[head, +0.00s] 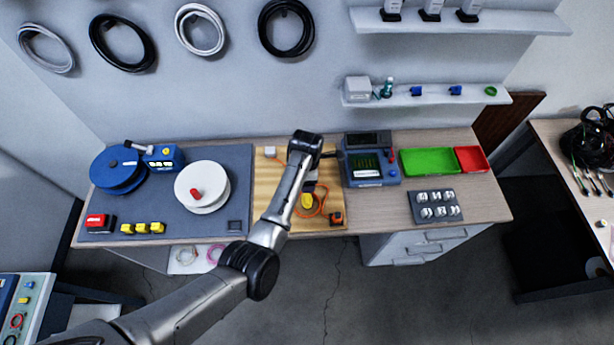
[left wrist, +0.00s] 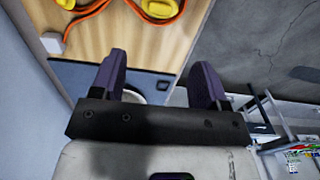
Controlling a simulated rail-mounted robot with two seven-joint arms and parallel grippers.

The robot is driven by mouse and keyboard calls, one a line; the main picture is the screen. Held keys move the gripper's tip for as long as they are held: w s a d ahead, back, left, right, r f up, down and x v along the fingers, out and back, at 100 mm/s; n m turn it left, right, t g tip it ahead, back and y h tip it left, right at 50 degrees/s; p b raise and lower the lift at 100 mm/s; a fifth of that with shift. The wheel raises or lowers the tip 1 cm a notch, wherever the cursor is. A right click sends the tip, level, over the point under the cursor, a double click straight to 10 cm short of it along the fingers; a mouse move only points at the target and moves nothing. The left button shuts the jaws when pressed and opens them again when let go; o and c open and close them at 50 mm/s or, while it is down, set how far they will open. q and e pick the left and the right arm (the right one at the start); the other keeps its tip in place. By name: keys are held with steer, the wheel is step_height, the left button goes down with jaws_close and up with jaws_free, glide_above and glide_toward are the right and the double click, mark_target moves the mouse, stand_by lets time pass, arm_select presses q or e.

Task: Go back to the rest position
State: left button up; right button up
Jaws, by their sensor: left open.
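My left arm reaches in from the lower left of the head view and ends over the wooden board (head: 267,185) on the bench. In the left wrist view my left gripper (left wrist: 158,88) has two dark purple fingers spread wide apart, with nothing between them. The board, yellow parts (left wrist: 160,8) and orange cable (left wrist: 90,18) lie beyond the fingers. In the head view the yellow part (head: 307,201) and orange cable (head: 322,207) lie beside my forearm, which partly covers the board. My right gripper is in neither view.
A blue-grey mat (head: 238,165) holds blue and white spools on the left. A meter (head: 368,160), green tray (head: 430,161), red tray (head: 472,159) and dark plate of knobs (head: 435,205) stand right. Shelves (head: 430,97) and cable coils hang on the wall behind.

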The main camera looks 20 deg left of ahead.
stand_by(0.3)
arm_select(q)
steer(key=w+a+r+m+t, duration=0.1)
steer(key=w+r+m+t, duration=0.15)
steer(key=r+m, duration=0.6)
steer(key=w+r+m+t, duration=0.2)
steer(key=r+m+t, duration=0.1)
steer(key=r+m, duration=0.5)
steer(key=s+a+r+m+t+p, duration=0.1)
steer(key=s+a+r+m+t, duration=0.25)
steer(key=s+r+m, duration=0.35)
steer(key=s+f+m+g+p, duration=0.1)
steer(key=s+f, duration=0.5)
steer(key=s, duration=1.1)
steer(key=s+f+g+p, duration=0.4)
steer(key=s+f, duration=0.3)
steer(key=s, duration=1.1)
steer(key=shift+s+d+m+p, duration=0.2)
steer(key=shift+s+m+p, duration=0.05)
steer(key=shift+m+p, duration=0.15)
